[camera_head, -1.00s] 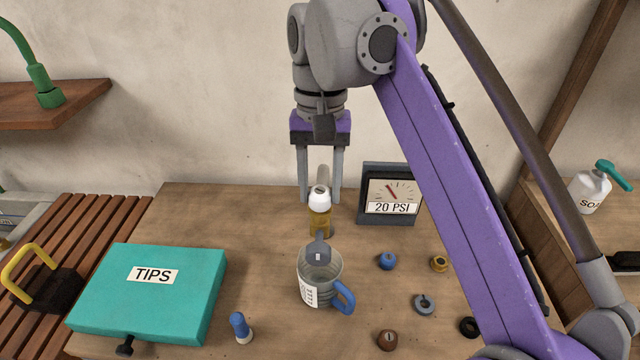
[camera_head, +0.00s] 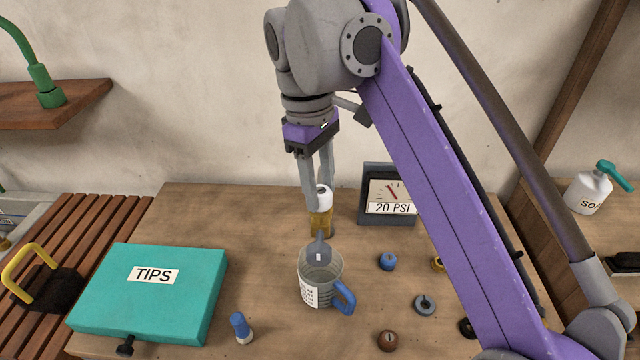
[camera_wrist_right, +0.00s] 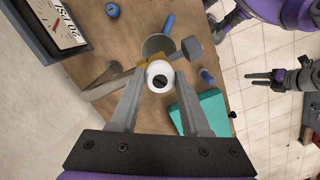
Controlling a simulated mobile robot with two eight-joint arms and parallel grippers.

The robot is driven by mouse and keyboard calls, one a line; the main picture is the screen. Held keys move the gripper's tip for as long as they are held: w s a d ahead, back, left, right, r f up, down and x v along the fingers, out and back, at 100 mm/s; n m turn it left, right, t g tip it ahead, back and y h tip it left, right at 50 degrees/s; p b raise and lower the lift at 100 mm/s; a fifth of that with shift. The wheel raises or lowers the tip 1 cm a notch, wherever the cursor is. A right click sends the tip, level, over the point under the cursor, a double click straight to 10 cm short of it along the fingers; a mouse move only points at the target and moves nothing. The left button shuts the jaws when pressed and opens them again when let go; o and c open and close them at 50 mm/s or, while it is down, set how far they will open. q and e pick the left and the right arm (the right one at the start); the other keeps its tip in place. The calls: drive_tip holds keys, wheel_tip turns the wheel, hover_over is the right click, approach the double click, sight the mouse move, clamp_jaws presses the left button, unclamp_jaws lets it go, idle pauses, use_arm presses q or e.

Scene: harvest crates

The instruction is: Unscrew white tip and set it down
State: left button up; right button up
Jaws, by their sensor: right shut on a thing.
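The white tip (camera_head: 323,198) sits on top of an amber fitting (camera_head: 320,226) behind the measuring jug. It looks upright. My right gripper (camera_head: 318,203) comes down from above and is shut on the white tip, one finger on each side. In the right wrist view the white tip (camera_wrist_right: 159,76) shows end-on, with a dark slot, between the fingertips of my right gripper (camera_wrist_right: 158,82). My left gripper (camera_wrist_right: 262,78) shows small at the right of the wrist view, away from the tip; its jaw gap is unclear. It is not in the head view.
A clear jug (camera_head: 313,285) with a blue handle stands just in front. A gauge (camera_head: 390,194) reading 20 PSI is to the right. Blue and brown caps (camera_head: 387,261) (camera_head: 387,340) and a grey ring (camera_head: 425,305) lie right. A teal TIPS case (camera_head: 150,300) lies left.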

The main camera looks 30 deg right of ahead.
drive_tip(key=o, duration=0.8)
drive_tip(key=shift+c, duration=0.2)
drive_tip(key=m, duration=0.5)
drive_tip(key=shift+d+m+y, duration=0.1)
drive_tip(key=shift+m+y, duration=0.2)
drive_tip(key=m, duration=0.6)
drive_tip(key=shift+m+y, duration=0.3)
drive_tip(key=shift+y, duration=0.1)
drive_tip(key=shift+c, duration=0.3)
